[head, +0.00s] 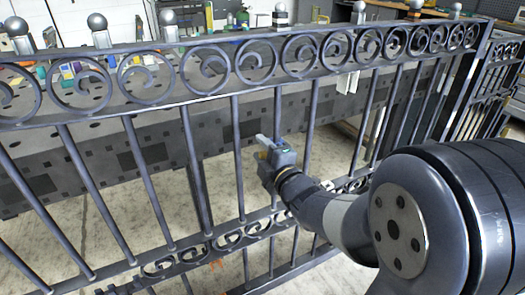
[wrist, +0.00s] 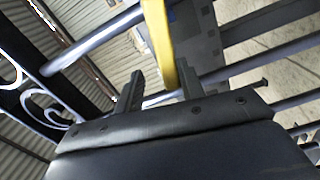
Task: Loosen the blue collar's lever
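My gripper (head: 268,149) is in front of the gate's upright bars, near the middle of the head view. In the wrist view my gripper (wrist: 161,88) has its two dark fingers apart. A yellow lever-like bar (wrist: 158,42) with a pale side comes down from the top edge to between the fingers. Gaps show beside it, and I cannot tell whether either finger touches it. A small blue patch (wrist: 172,14) shows just beside the bar at the top; I cannot tell if it is the collar. In the head view no blue collar can be made out clearly.
The dark metal scroll gate (head: 205,70) spans the view, with upright bars and a lower scroll band. A long grey perforated table (head: 130,150) stands behind it, with small coloured items at its left. Bare concrete floor shows below.

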